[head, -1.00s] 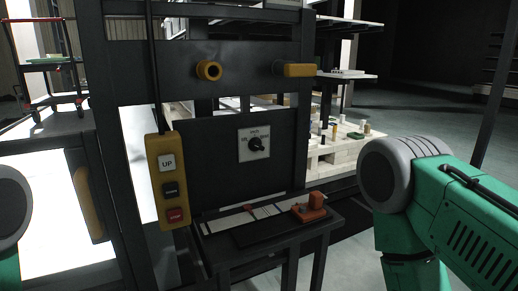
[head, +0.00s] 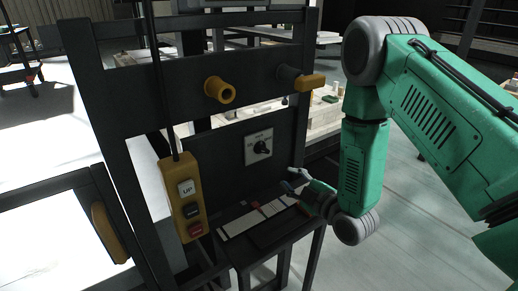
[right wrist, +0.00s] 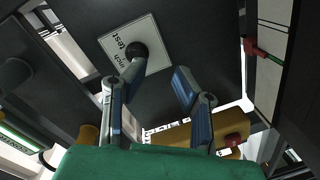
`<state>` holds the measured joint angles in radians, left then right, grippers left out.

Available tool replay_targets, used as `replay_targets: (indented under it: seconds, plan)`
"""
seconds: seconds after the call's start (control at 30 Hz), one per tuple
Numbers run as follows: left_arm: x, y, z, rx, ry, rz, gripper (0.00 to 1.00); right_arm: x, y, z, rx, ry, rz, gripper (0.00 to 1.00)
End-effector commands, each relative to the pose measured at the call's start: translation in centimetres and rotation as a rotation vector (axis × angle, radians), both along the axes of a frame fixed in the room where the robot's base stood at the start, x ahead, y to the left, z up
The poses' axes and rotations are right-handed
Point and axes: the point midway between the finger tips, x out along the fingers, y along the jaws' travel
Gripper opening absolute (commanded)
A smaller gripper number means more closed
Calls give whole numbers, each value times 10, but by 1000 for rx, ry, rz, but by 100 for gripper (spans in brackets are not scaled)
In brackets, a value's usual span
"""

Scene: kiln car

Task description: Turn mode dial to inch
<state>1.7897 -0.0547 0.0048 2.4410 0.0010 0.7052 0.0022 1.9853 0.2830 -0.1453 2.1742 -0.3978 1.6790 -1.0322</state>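The mode dial (head: 262,148) is a black round knob on a white square plate, mounted on the dark panel. In the right wrist view the dial (right wrist: 137,52) shows near the top, with the words "test" and "inch" on its plate; I cannot tell where its pointer is. My right gripper (head: 288,179) is below and to the right of the dial in the head view, above the small shelf. In the right wrist view its blue-padded fingers (right wrist: 154,88) are apart, with nothing between them. They appear apart from the dial. My left gripper is out of view.
A yellow pendant (head: 184,198) with "UP" and other buttons hangs left of the dial. Two yellow-ended knobs (head: 219,90) (head: 309,82) stick out above it. The shelf (head: 262,235) below holds white strips and a red item.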

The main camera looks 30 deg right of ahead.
Motion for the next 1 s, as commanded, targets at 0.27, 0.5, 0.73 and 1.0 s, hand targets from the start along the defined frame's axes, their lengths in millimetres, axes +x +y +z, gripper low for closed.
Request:
replay_targets:
  seconds: [0.27,0.5,0.73,1.0]
  plan:
    - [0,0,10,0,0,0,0,9,-5,35,-72,-104,4,25]
    - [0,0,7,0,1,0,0,25,-5,33,-69,-103,4,25]
    - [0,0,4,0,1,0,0,43,-4,33,-68,-102,3,25]
    - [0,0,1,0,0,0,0,65,0,33,-70,-100,3,25]
